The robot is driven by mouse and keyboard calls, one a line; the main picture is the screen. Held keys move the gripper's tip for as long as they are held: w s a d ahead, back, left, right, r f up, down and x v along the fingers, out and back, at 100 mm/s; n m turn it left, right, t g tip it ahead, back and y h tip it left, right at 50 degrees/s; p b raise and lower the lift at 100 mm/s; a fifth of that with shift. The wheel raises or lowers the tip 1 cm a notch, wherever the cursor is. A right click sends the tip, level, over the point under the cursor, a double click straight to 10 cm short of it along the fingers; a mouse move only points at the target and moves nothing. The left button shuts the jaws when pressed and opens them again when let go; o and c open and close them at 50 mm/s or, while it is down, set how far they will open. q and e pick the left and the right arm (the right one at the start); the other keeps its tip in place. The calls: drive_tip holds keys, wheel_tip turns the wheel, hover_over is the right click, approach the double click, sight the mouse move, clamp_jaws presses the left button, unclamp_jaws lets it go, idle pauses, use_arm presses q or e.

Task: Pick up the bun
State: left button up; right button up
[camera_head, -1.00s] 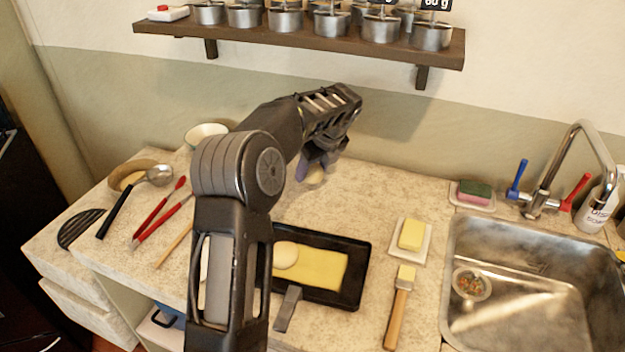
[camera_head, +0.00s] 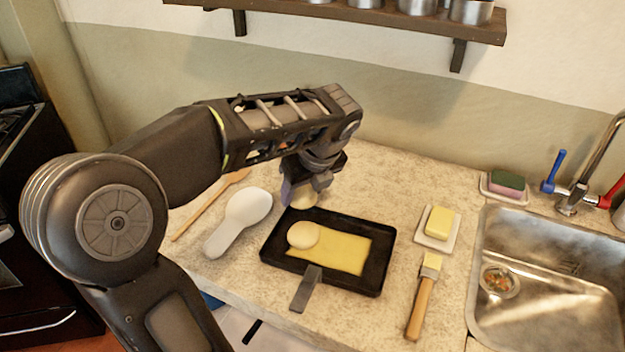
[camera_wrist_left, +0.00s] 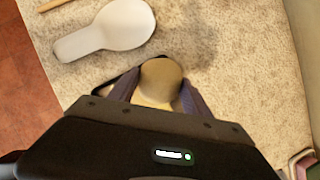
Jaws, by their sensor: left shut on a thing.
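My left gripper (camera_head: 306,190) is shut on a round, pale tan bun (camera_head: 304,200). The bun is at the far edge of the black pan (camera_head: 378,262) in the head view, partly covered by the fingers. The wrist view shows the bun (camera_wrist_left: 160,80) between the two fingers, with the counter behind it. It seems to be held above the counter, but the height is hard to tell. Another round bun half (camera_head: 303,235) lies in the pan on the left part of a yellow sheet (camera_head: 345,252). My right gripper is not in view.
A white spoon rest (camera_head: 245,212) and a wooden stick (camera_head: 208,205) lie left of the pan. Butter on a dish (camera_head: 439,224) and a brush (camera_head: 424,295) lie right of it, before the sink (camera_head: 530,295). A wall shelf (camera_head: 400,16) hangs above.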

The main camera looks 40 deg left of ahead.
use_arm(q)
drive_tip(key=shift+s, duration=0.25)
drive_tip(key=shift+w+d, duration=0.1)
idle(0.4)
